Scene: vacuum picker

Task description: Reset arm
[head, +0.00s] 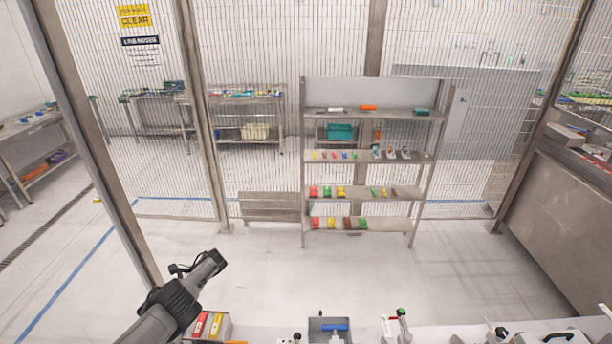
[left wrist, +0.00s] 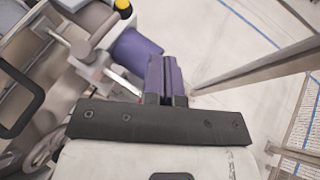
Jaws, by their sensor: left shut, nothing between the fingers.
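My left arm comes in from the lower left in the head view, and its left gripper (head: 217,258) is held up over the floor, left of the shelf. In the left wrist view the left gripper (left wrist: 166,62) has its two purple fingers side by side and shut, with nothing held. A purple cylindrical part (left wrist: 136,48) lies just left of the fingers in that view; whether they touch cannot be told. My right gripper is in neither view.
A metal shelf rack (head: 372,112) with several small coloured items stands ahead against a mesh fence (head: 255,50). A bench edge with a grey bin (head: 328,325), a box with red and yellow items (head: 222,330) and clamps runs along the bottom. The floor (head: 270,270) between is clear.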

